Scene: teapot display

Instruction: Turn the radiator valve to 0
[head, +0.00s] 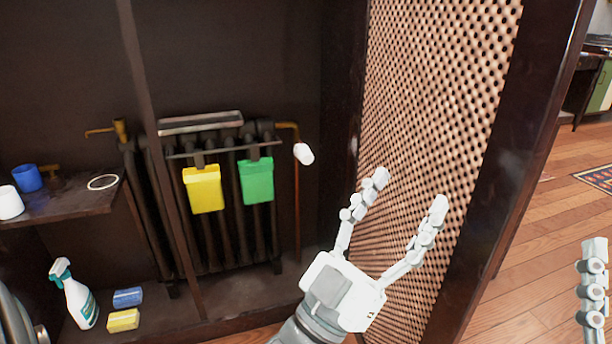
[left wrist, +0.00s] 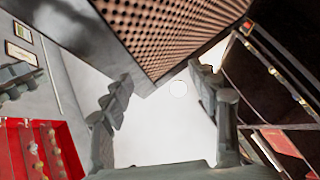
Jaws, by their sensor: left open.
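The white radiator valve knob (head: 303,153) sits at the upper right of the dark radiator (head: 225,222), by a brass-coloured pipe. Any numbers on it are too small to read. My left gripper (head: 407,192) is open and empty, to the right of the knob and lower in the head view, in front of the perforated panel. Its two spread fingers also show in the left wrist view (left wrist: 158,78); I cannot make out the knob there. One finger of my right gripper (head: 594,285) shows at the right edge; the rest is cut off.
Yellow (head: 203,190) and green (head: 256,181) containers hang on the radiator. A dark post (head: 160,150) crosses its left side. The perforated panel (head: 440,90) stands right of the knob. A shelf (head: 70,205) with cups, a spray bottle (head: 75,297) and sponges (head: 124,320) are at left.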

